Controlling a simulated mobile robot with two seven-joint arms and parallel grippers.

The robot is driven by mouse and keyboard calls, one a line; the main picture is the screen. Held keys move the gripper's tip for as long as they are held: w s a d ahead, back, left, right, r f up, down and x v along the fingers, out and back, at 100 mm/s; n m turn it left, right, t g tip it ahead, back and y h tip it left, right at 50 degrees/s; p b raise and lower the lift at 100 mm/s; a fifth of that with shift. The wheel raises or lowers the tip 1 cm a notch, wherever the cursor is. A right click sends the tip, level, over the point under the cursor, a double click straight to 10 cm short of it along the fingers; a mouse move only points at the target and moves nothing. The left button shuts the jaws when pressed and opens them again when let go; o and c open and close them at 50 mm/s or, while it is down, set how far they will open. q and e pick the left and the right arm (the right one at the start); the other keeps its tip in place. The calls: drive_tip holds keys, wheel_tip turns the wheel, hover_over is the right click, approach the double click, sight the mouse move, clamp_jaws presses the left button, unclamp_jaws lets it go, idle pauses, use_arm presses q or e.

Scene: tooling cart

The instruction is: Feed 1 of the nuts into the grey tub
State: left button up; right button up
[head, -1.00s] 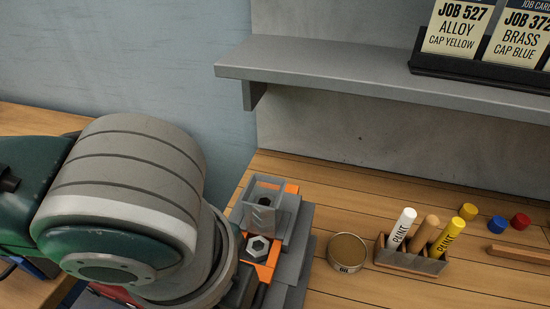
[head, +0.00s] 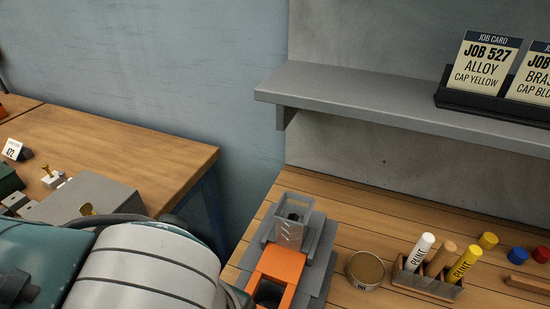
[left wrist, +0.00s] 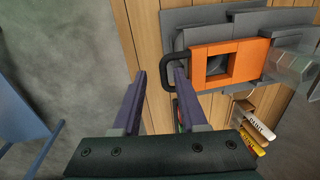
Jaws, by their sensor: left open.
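An orange slide (head: 283,262) juts from the grey feeder base (head: 325,245), under a clear hopper (head: 293,220). Something dark shows inside the hopper, too unclear to name. The slide's square opening shows no nut, and in the left wrist view the slide (left wrist: 239,47) has the same empty opening. A black loop handle (left wrist: 174,57) is at its end. I cannot make out the grey tub. My right gripper is out of view.
An oil tin (head: 365,270) and a wooden holder (head: 428,286) with paint markers stand right of the feeder. Coloured caps lie further right. A grey shelf (head: 400,112) overhangs the back. Another wooden table (head: 150,165) is at left, across a gap.

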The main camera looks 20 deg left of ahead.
use_arm(q)
wheel_tip(320, 180, up, 10)
drive_tip(key=s+p, duration=0.1)
drive_tip(key=shift+s, duration=0.25)
drive_tip(key=shift+f, duration=0.15)
drive_tip(key=shift+c, duration=0.3)
idle(0.3)
